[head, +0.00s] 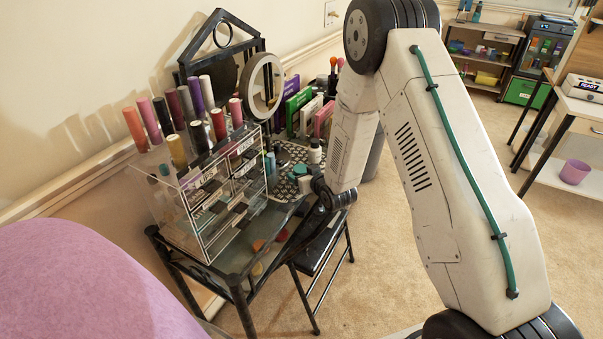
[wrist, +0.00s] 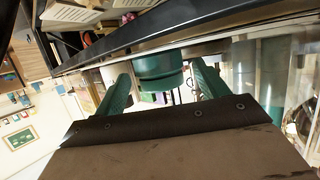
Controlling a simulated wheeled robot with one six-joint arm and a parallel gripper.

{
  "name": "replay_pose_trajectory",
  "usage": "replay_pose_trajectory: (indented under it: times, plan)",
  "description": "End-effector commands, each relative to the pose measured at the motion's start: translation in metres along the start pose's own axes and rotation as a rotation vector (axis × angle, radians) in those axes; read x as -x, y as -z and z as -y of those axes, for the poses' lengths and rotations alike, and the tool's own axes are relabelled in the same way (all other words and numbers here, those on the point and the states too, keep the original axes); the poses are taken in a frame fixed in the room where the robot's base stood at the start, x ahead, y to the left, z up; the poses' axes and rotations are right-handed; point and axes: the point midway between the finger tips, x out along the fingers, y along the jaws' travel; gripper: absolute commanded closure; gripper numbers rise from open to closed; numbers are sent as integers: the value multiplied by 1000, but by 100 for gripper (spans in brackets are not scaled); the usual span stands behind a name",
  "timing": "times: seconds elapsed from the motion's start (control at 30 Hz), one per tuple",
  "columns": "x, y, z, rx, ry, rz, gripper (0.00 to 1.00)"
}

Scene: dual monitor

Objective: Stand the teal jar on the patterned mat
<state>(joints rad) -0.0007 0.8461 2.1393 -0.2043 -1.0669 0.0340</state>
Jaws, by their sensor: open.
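The teal jar (wrist: 160,68) shows in the wrist view between the two green fingers of my gripper (wrist: 160,82). The fingers are spread, one on each side of it, and I cannot tell whether either touches it. In the head view my gripper (head: 304,183) is small and partly hidden by my wrist, low over the dressing table's right part. A teal patch is beside it, but jar and fingers are hard to tell apart there. The black-and-white patterned mat (head: 294,152) lies on the tabletop just behind my gripper, partly covered by small items.
A clear drawer organizer (head: 222,198) with several tall tubes on top stands left of my gripper. A dark stool (head: 318,250) is below the table's front edge.

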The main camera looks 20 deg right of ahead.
Motion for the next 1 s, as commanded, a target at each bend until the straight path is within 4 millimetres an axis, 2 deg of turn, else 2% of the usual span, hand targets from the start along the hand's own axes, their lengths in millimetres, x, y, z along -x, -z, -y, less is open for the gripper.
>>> replay_pose_trajectory:
  times: [0.2,0.4,0.57,0.77,0.87,1.0]
  plan:
    - [49,0,0,1,0,1,27]
    - [84,1,0,0,-1,-1,27]
    - [98,0,0,0,0,-1,27]
    - [101,2,0,1,-1,3,27]
    - [103,12,-2,7,-9,26,27]
    - [114,39,-8,21,-34,110,27]
